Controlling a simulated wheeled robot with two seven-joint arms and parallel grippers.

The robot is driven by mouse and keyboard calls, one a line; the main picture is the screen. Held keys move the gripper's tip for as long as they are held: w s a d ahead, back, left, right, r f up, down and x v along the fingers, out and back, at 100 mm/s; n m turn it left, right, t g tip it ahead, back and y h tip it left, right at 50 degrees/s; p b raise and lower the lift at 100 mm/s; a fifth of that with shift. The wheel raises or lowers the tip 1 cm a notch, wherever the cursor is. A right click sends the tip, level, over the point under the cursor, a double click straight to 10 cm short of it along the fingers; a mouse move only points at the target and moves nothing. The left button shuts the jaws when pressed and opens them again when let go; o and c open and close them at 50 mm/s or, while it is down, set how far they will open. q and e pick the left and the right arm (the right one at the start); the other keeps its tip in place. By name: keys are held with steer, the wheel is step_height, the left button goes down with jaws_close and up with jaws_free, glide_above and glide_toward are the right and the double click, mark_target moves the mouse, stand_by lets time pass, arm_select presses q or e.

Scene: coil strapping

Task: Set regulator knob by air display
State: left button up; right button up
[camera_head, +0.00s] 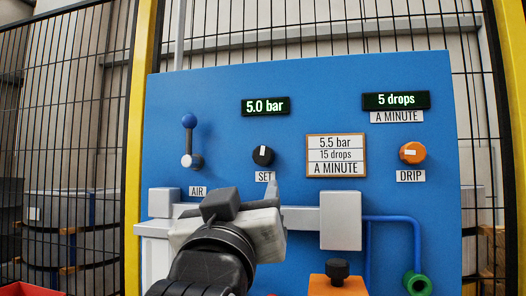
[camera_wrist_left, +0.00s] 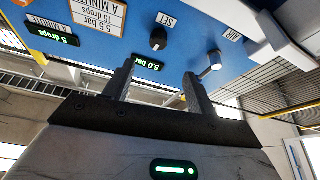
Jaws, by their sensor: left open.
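The black SET regulator knob (camera_head: 263,155), with a white mark near upright, is on the blue panel (camera_head: 220,110). Above it the air display (camera_head: 265,106) reads 5.0 bar. The framed card (camera_head: 336,155) reads 5.5 bar, 15 drops a minute. My left gripper (camera_head: 272,190) is below the knob in the head view, in front of the panel. In the left wrist view, which is upside down, its two fingers (camera_wrist_left: 159,76) are apart and empty. The knob (camera_wrist_left: 158,38) lies beyond the fingertips, apparently not between them. My right gripper is not in view.
The orange DRIP knob (camera_head: 412,152) is at right, under a display (camera_head: 396,100) reading 5 drops. Grey pipework (camera_head: 340,221) crosses the lower panel. A yellow post (camera_head: 139,120) is at left.

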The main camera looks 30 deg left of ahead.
mark_target(262, 160)
arm_select(q)
steer(key=p+x, duration=1)
steer(key=x, duration=0.4)
steer(key=shift+w+r, duration=0.25)
steer(key=shift+w, duration=0.05)
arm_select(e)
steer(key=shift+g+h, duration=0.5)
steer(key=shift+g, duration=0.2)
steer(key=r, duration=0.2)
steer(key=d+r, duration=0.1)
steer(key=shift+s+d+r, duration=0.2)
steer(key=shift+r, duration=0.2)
